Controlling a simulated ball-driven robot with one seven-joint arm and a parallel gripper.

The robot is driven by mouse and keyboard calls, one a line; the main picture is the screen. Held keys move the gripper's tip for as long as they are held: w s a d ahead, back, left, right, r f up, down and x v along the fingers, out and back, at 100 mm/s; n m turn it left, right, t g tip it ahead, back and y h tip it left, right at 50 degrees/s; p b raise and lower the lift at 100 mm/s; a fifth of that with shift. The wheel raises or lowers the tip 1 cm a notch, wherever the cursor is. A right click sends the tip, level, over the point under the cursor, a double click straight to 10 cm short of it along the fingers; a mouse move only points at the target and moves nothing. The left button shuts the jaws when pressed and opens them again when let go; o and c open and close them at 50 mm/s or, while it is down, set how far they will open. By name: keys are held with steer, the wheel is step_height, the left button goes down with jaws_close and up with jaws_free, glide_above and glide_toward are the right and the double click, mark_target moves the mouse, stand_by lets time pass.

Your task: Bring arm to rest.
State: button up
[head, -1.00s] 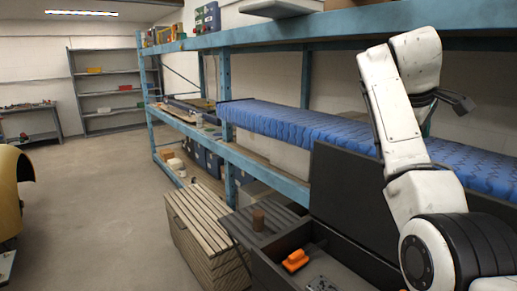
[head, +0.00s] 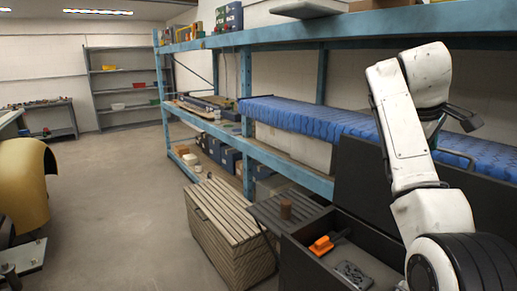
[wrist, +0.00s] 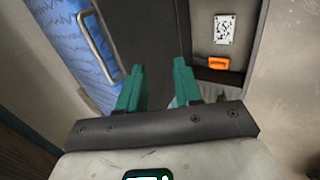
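My arm is white and rises at the right of the head view, bent at the top, with the wrist turned over toward the shelf. My gripper (wrist: 160,82) shows in the wrist view with two teal fingers spread apart and nothing between them. In the head view the fingers are mostly hidden behind my arm. The gripper hangs above the open dark box (head: 300,262), beside the blue padded roll (head: 310,119) on the shelf.
The open box holds an orange-handled tool (head: 322,245) and a grey patterned piece (head: 353,274). A slatted wooden crate (head: 232,232) stands beside it. Blue shelving (head: 247,100) runs along the right. A yellow curved shell (head: 22,185) stands at left. The floor between is clear.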

steer(key=s+a+f+m+y, duration=0.15)
steer(key=s+f, duration=0.35)
steer(key=f, duration=0.7)
steer(key=s+a+f+m+g+b, duration=0.15)
steer(key=s+f, duration=0.35)
steer(key=f, duration=0.7)
steer(key=s+a+f+y, duration=0.1)
steer(key=s+a+f, duration=0.3)
steer(key=f, duration=0.9)
steer(key=s+a+f+m+y, duration=0.1)
steer(key=s+f, duration=0.4)
steer(key=s, duration=0.3)
steer(key=s+f+m, duration=0.1)
steer(key=s+f, duration=0.3)
steer(key=s, duration=0.3)
steer(key=s+a+f+m+g+y, duration=0.1)
steer(key=s+a+f+m, duration=0.1)
steer(key=s, duration=1.7)
steer(key=shift+s+a+f+m+y+b, duration=0.3)
steer(key=shift+s+a+f+m+y, duration=0.1)
steer(key=shift+a+f, duration=0.2)
